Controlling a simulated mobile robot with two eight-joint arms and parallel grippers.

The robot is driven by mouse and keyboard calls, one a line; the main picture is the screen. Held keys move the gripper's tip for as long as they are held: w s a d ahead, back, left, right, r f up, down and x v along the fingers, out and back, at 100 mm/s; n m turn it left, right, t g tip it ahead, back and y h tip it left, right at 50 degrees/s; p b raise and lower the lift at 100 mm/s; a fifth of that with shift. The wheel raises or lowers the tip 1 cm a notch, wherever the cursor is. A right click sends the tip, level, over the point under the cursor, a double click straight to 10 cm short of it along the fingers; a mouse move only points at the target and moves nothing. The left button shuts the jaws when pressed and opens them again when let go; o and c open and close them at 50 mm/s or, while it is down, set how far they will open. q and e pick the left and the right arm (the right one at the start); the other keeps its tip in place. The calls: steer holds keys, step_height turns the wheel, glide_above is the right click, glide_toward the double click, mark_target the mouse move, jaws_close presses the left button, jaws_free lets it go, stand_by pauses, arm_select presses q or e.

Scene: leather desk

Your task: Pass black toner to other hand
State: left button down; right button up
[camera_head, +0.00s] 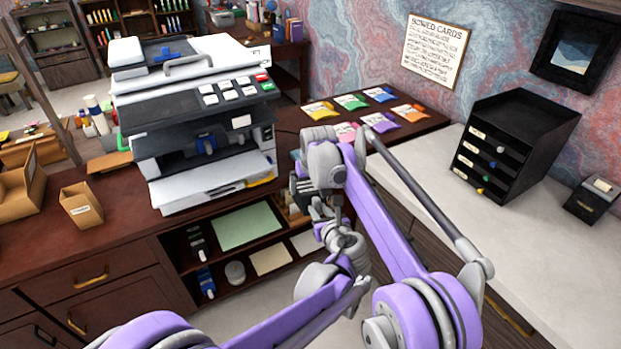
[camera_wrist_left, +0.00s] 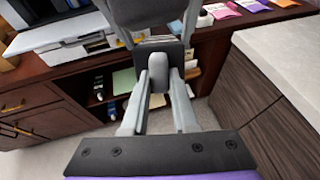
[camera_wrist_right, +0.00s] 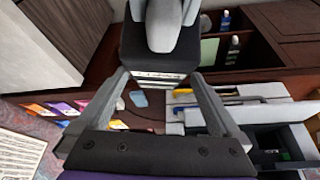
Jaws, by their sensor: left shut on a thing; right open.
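The black toner (camera_wrist_left: 174,52) is a dark block in the left wrist view, held in the air in front of the desk. My left gripper (camera_wrist_left: 160,75) is shut on it, its fingers close together on a grey part. In the right wrist view the toner (camera_wrist_right: 160,52) shows a pale striped edge facing my right gripper (camera_wrist_right: 160,80). My right gripper is open, with its fingertips at either side of the toner's near end; I cannot tell if they touch. In the head view both grippers meet near the shelf, and the toner is mostly hidden by my arms.
A large printer (camera_head: 190,120) stands on the dark wood desk (camera_head: 110,235). An open shelf (camera_head: 185,275) below holds paper and bottles. Coloured packets (camera_head: 350,101) lie at the back. A black drawer unit (camera_head: 515,140) stands on the pale counter (camera_head: 465,215) to the right.

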mark_target(308, 189)
steer(key=shift+x, duration=1.8)
steer(key=c, duration=1.3)
arm_select(q)
steer(key=c, duration=1.1)
jaws_free()
arm_select(e)
steer(key=shift+r, duration=0.1)
steer(key=shift+c, duration=0.9)
arm_select(q)
steer(key=o, duration=0.5)
steer(key=shift+s, duration=0.1)
